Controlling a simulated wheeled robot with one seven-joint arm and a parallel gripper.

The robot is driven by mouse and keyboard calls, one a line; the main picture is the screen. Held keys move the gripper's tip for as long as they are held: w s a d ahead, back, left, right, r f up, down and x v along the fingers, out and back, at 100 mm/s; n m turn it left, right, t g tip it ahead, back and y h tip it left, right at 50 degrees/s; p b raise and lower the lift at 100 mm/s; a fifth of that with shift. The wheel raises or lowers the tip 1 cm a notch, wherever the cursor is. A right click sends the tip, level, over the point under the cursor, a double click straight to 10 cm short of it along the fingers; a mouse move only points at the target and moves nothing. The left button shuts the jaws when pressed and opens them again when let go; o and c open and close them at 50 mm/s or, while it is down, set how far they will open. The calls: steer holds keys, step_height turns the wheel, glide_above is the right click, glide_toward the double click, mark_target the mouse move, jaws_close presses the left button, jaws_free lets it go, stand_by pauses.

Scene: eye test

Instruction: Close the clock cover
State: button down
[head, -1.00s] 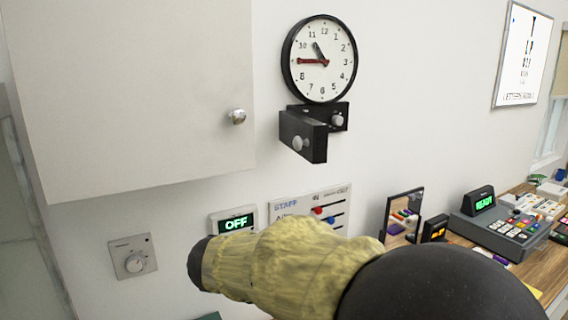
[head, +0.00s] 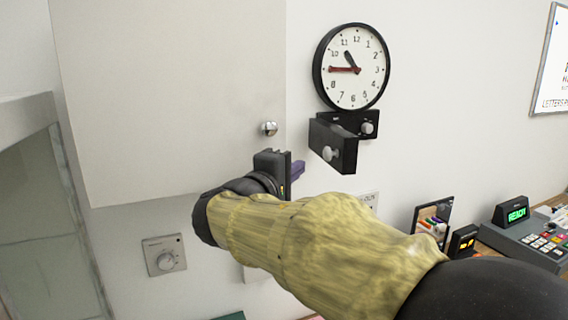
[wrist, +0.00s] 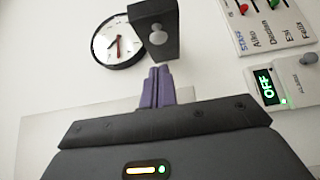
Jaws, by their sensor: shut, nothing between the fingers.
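A round black-rimmed clock (head: 351,66) with a white face and a red hand hangs on the wall; it also shows in the wrist view (wrist: 119,43). Just under it is a black panel (head: 352,120) with a grey knob (head: 367,128). A black flap (head: 344,154) with its own knob (head: 330,153) stands out from this panel at an angle, so the cover looks open. In the wrist view the flap (wrist: 168,18) is just beyond my fingertips. My gripper (head: 299,168) has purple fingers, shut and empty, left of the flap, apart from it in the head view.
A white cabinet door (head: 170,90) with a round knob (head: 269,128) is close above and left of my gripper. A wall dial (head: 164,256) is below. An OFF display (wrist: 267,87) and staff board (wrist: 272,25) are on the wall. A desk with devices is at right.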

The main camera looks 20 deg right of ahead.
steer(key=p+x, duration=0.4)
steer(key=x, duration=0.5)
steer(key=shift+w, duration=0.1)
